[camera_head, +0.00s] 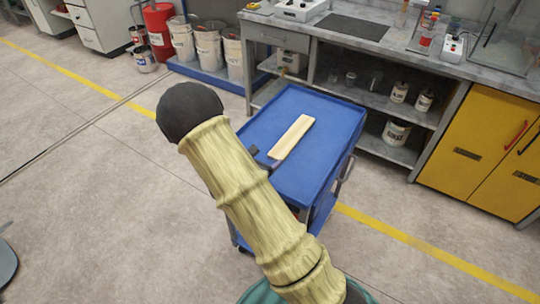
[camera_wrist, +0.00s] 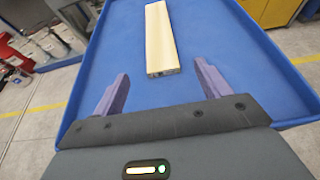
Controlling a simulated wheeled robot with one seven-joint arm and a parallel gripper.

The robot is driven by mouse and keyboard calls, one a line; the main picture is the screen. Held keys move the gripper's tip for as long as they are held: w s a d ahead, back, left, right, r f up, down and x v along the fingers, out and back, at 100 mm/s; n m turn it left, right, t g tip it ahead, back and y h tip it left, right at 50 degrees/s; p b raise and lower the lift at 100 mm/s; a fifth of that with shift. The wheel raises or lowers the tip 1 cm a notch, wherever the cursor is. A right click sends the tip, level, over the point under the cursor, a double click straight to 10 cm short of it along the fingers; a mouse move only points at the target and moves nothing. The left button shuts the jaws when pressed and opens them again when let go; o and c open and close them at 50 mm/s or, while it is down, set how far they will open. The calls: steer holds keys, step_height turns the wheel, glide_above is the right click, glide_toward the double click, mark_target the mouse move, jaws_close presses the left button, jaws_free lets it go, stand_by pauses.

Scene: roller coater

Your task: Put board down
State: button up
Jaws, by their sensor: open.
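The board (camera_head: 293,137) is a pale, narrow wooden strip lying flat on the blue cart top (camera_head: 325,165). In the wrist view the board (camera_wrist: 160,38) lies ahead of my gripper (camera_wrist: 157,88), with its near end just beyond and between the two purple fingers. The fingers are spread wide with bare blue tray between them, and they appear not to touch the board. In the head view my arm hides most of the gripper; part of it shows at the board's near end.
The cart has a raised rim and a handle (camera_head: 346,172) at its right. A grey workbench (camera_head: 385,45) with shelves stands behind it, beside a yellow cabinet (camera_head: 485,150). White buckets (camera_head: 208,48) and a red drum (camera_head: 158,30) stand at the back left.

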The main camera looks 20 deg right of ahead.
stand_by(0.6)
steer(key=shift+s+d+r+m, duration=0.2)
steer(key=shift+s+d+m, duration=0.05)
steer(key=shift+s+m, duration=0.05)
steer(key=s+d+m+g, duration=0.1)
steer(key=s, duration=0.1)
steer(key=s+d+r+m+g, duration=0.1)
steer(key=s+m+g, duration=0.1)
steer(key=s+d+m+g, duration=0.1)
steer(key=s+m, duration=0.1)
steer(key=shift+s+r, duration=0.1)
steer(key=shift+r, duration=0.3)
steer(key=s+a+r+m+g+y, duration=0.2)
steer(key=s+m+y, duration=0.1)
steer(key=s+m, duration=0.3)
steer(key=s+a+r+m+g+y, duration=0.1)
steer(key=s+a+m+g+y, duration=0.15)
steer(key=s+m, duration=0.35)
steer(key=s+a+r+m+t+y, duration=0.2)
steer(key=a+r+m+y, duration=0.2)
steer(key=m, duration=0.4)
steer(key=shift+r+t+y, duration=0.35)
steer(key=shift+r+y, duration=0.15)
steer(key=shift+y, duration=0.15)
steer(key=shift+a, duration=0.1)
